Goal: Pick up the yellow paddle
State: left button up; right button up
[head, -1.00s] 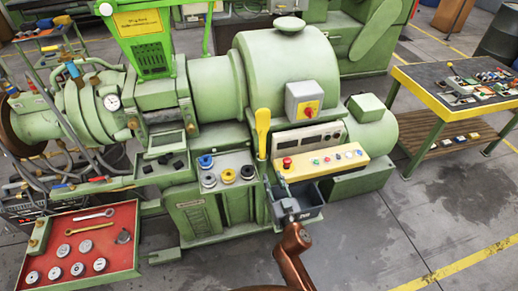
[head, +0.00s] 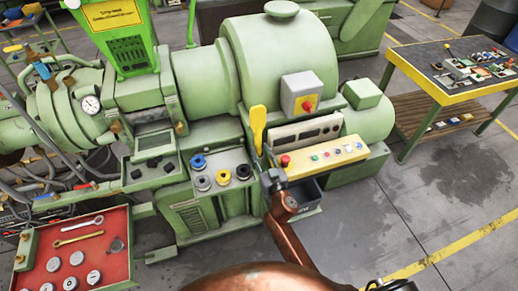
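The yellow paddle (head: 258,128) stands upright at the front of the green extruder, left of the yellow button panel. Its broad end is up, and its lower end runs down toward the panel's left end. My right gripper (head: 271,180), small and dark at the end of my copper-coloured arm, is just below the paddle, by the panel's left end. A small gap seems to lie between them. The fingers are too small and partly hidden to show whether they are open. My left gripper is not in view.
The yellow button panel (head: 326,160) with a red button is right beside my gripper. A dark grey bin (head: 308,196) sits below it, partly behind my arm. A tray with black, blue and yellow rings (head: 222,177) is to the left. A red tool tray (head: 118,270) is at lower left.

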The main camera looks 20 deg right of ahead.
aim_at(259, 148)
jog(key=w, duration=0.2)
jog(key=shift+w+a, duration=0.1)
jog(key=shift+w, duration=0.6)
jog(key=c, duration=0.4)
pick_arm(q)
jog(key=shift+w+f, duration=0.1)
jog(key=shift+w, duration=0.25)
pick_arm(e)
grip_shut()
